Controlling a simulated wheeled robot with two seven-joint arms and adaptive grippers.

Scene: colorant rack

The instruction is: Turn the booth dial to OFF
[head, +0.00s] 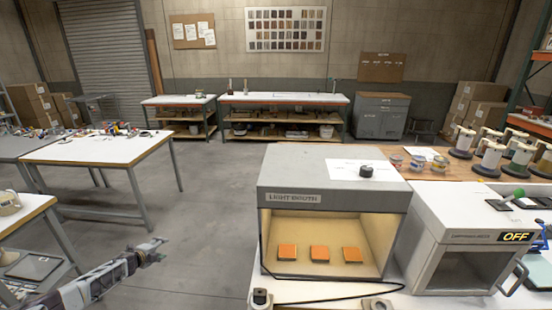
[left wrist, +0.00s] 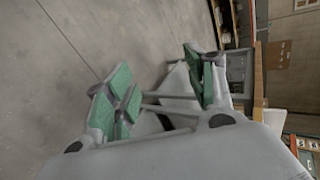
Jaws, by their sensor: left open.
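The light booth (head: 333,195) is a grey box labelled "LIGHT BOOTH" at the centre right of the head view. Its interior glows warm yellow around three orange squares (head: 319,253). A black round dial (head: 366,171) sits on the booth's top, on a white sheet (head: 350,168); its setting is too small to read. My left gripper (head: 157,247) is at the lower left, over the floor, well apart from the booth and dial. In the left wrist view its green-padded fingers (left wrist: 163,85) are spread and empty. My right gripper is not in view.
A black cable (head: 330,299) runs along the front. Several cans stand behind. Open floor (head: 215,215) lies between my left gripper and the booth.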

